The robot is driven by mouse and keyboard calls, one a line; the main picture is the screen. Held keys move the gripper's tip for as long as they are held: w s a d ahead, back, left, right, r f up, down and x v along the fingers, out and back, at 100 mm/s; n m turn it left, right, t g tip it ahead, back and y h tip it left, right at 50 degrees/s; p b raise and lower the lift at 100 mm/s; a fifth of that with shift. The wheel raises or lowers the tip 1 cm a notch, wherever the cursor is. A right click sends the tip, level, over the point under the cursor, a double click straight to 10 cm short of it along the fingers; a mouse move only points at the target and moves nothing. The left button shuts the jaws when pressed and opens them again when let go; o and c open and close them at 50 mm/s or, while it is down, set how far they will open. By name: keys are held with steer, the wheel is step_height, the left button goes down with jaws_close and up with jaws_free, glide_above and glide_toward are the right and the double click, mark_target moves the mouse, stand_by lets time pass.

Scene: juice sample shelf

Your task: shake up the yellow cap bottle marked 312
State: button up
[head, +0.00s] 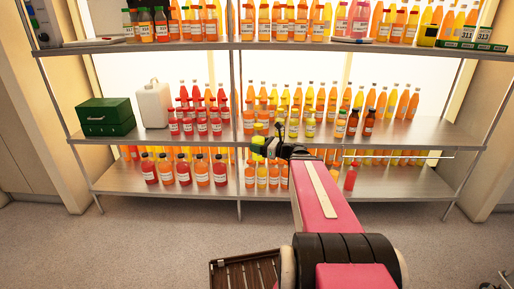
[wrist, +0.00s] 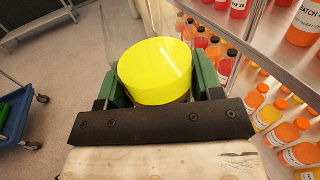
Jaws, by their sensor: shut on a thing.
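The yellow cap (wrist: 155,72) of a bottle fills the middle of the wrist view, between the green fingers of my gripper (wrist: 157,88). My gripper is shut on this bottle. The bottle's body and label are mostly hidden below the cap, so I cannot read the number 312. In the head view, the yellow cap (head: 257,141) shows small at the end of my arm, at my gripper (head: 265,147). The bottle is held in front of the shelf, with floor showing beyond it in the wrist view.
The metal shelf (head: 395,133) holds several rows of red, orange and yellow bottles close behind my gripper. A green box (head: 104,117) and a white canister (head: 152,104) stand at its left. A brown slatted crate (head: 245,272) is on the floor. A blue cart (wrist: 22,118) stands left in the wrist view.

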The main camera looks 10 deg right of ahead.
steer(key=w+d, duration=0.1)
steer(key=w, duration=0.4)
steer(key=s+a, duration=0.1)
steer(key=s, duration=0.7)
steer(key=shift+a, duration=0.35)
